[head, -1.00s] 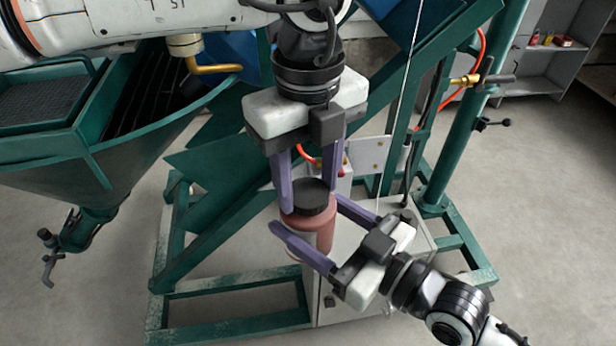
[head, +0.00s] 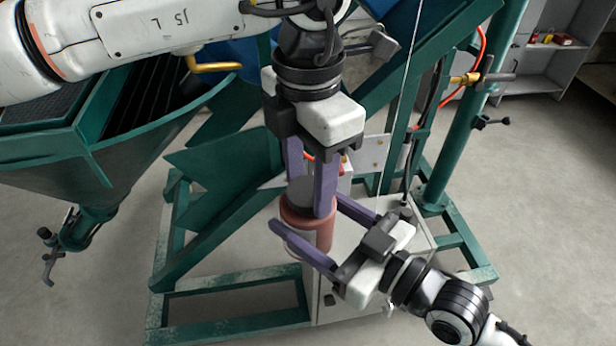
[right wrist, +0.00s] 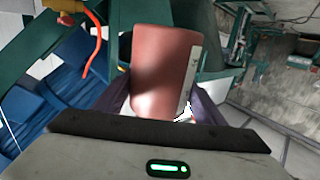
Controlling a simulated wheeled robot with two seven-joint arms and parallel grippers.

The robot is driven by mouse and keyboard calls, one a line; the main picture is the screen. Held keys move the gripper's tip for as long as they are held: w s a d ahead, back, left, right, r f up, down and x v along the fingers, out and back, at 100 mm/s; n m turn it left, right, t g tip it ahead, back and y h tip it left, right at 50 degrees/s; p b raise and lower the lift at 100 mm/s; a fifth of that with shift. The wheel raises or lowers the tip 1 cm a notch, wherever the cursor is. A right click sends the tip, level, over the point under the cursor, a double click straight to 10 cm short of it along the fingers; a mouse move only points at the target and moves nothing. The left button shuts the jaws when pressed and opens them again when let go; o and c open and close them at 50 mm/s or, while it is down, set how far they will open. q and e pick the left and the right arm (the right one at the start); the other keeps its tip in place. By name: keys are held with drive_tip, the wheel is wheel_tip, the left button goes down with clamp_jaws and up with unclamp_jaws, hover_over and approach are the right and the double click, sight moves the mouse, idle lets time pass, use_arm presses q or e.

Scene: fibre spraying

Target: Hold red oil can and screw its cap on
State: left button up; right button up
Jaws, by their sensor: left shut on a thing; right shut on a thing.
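The red oil can (head: 323,240) stands upright in the middle of the head view, with a pale label on its side. Its dark cap (head: 300,188) sits at the top of the can, partly hidden by a finger. My left gripper (head: 309,196) points down from above and is shut on the cap, one purple finger on each side. My right gripper (head: 307,215) reaches in from the lower right and is shut around the can's body. The right wrist view shows the can (right wrist: 165,72) between the purple fingers; the cap is not visible there.
A green machine frame (head: 240,315) and a light grey box (head: 350,295) stand below and behind the can. A green hopper (head: 60,160) is at the left. Grey shelves (head: 545,70) stand at the upper right. Bare floor lies at the lower left and right.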

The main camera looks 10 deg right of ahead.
use_arm(q)
drive_tip(key=m, duration=1.2)
drive_tip(key=shift+m, duration=0.4)
drive_tip(key=o, duration=1.2)
drive_tip(key=shift+c, duration=0.2)
drive_tip(key=shift+r, duration=2.25)
drive_tip(key=shift+c, duration=0.4)
